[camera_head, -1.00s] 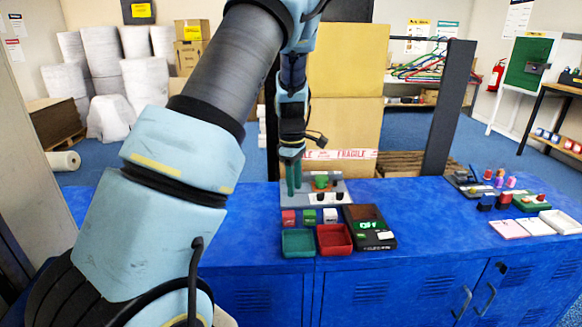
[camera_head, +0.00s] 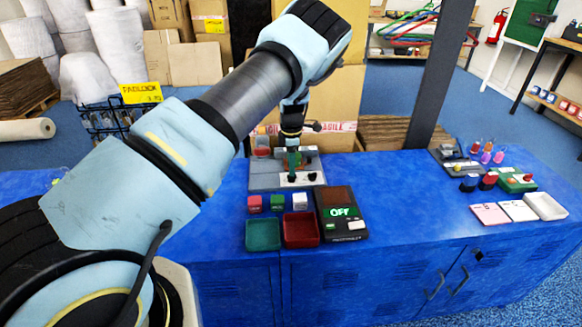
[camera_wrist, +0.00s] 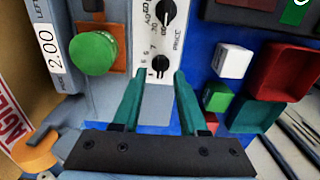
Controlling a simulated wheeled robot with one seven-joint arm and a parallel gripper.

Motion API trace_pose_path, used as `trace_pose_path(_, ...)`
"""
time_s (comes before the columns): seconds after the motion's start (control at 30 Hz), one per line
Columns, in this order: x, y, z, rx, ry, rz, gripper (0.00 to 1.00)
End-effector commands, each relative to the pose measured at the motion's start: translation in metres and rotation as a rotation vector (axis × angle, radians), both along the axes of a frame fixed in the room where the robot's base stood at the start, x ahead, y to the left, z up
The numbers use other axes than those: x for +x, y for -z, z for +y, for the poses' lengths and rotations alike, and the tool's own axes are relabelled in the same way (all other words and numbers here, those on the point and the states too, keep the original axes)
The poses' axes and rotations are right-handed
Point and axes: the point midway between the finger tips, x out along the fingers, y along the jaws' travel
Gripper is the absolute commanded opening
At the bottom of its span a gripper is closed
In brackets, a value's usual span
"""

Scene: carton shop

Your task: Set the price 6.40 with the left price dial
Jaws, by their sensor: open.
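The left price dial (camera_wrist: 160,63) is a small black knob on a white strip marked PRICE. A second black dial (camera_wrist: 165,12) is on the same strip. In the head view the left dial (camera_head: 291,178) shows at the panel's front edge. A white label reading LEFT and 2.00 (camera_wrist: 52,62) is at the left of the wrist view. A green button (camera_wrist: 93,53) on an orange base lies beside the strip. My gripper (camera_wrist: 155,78) is open and empty, with its green fingertips either side of the strip's end near the left dial. In the head view my gripper (camera_head: 292,160) is over the panel.
White (camera_head: 300,200), green (camera_head: 277,202) and red (camera_head: 254,204) cubes lie in front of the panel. A green tray (camera_head: 263,235), a red tray (camera_head: 301,230) and a black device reading OFF (camera_head: 341,212) stand before them.

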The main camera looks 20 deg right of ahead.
Motion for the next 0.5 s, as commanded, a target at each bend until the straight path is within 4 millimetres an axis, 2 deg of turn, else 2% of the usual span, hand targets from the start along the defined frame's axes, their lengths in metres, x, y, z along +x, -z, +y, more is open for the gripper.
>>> trace_pose_path(0.2,0.0,0.022,0.001,0.001,-0.001,0.001,0.42)
trace_pose_path(0.5,0.0,0.026,0.0,-0.001,0.0,-0.001,0.42)
